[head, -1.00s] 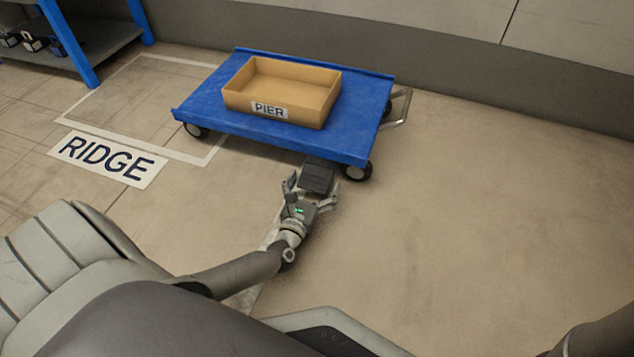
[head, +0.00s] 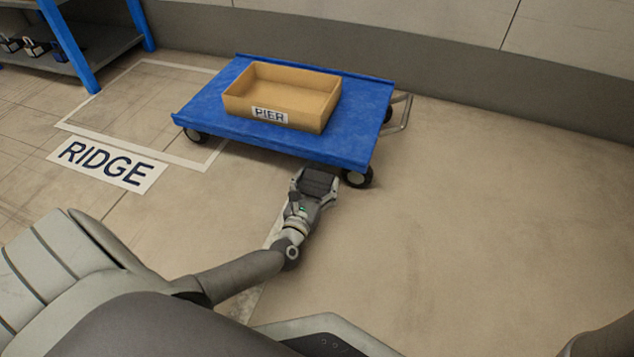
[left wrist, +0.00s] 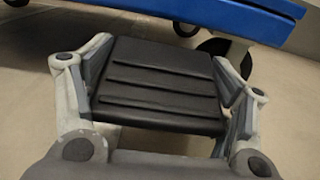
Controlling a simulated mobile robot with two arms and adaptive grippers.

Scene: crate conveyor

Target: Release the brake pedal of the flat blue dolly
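The flat blue dolly (head: 205,112) stands on the floor in the upper middle of the head view. Its black ribbed brake pedal (head: 319,181) sticks out at the near side, left of the near right wheel. My left gripper (head: 317,183) has a finger on each side of the pedal. In the left wrist view the pedal (left wrist: 160,82) fills the space between the finger pads, which appear to press against its side edges. The pedal's mounting under the deck is hidden. My right gripper is not in view.
A tan crate (head: 310,119) labelled PIER sits on the dolly. A metal handle (head: 405,112) is at its right end. A RIDGE floor sign (head: 107,163) and a white outlined bay lie left. A blue-framed shelf (head: 70,45) is top left. Floor at right is clear.

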